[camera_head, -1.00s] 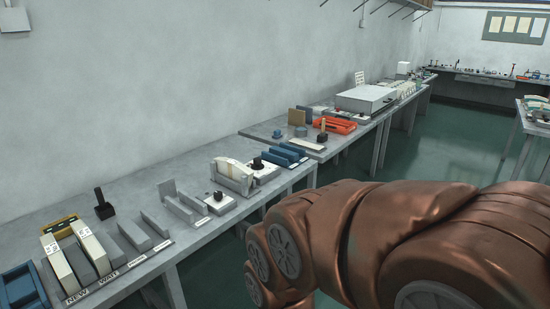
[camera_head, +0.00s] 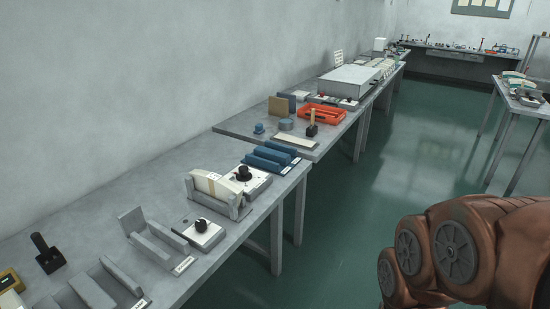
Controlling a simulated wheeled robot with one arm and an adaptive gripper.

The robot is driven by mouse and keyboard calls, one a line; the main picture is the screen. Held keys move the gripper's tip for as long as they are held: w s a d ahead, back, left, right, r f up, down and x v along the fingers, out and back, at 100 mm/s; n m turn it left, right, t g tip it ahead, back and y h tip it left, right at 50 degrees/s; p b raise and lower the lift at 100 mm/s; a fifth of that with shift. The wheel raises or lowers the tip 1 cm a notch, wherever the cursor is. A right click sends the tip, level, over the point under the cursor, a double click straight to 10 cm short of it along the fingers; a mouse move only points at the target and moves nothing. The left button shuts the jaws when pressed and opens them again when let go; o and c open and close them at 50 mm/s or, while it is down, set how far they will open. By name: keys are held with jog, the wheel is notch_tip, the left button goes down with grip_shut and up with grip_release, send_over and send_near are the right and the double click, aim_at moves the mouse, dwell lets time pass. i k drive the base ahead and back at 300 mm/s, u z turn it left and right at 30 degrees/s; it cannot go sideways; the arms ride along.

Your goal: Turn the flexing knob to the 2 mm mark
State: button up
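Two black knobs show on the near bench. One knob (camera_head: 201,225) sits on a small pale box (camera_head: 199,236) near the front edge. A larger knob (camera_head: 243,173) sits on a white box (camera_head: 250,182) further along. The labels and marks are too small to read, so I cannot tell which is the flexing knob or where either points. My gripper is out of view. Only copper-coloured links of my arm show at the lower right, well apart from both knobs.
A grey holder with a cream block (camera_head: 213,187) stands between the knob boxes, towards the wall. Blue racks (camera_head: 271,158) lie beyond, and an empty grey bracket (camera_head: 157,237) is nearer. An orange tray (camera_head: 324,113) lies on the further bench. Green floor (camera_head: 330,235) is clear on the right.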

aim_at(243, 174)
jog(key=z, duration=0.1)
jog(key=i, duration=0.7)
jog(key=u, duration=0.85)
jog(key=i, duration=0.6)
jog(key=u, duration=0.7)
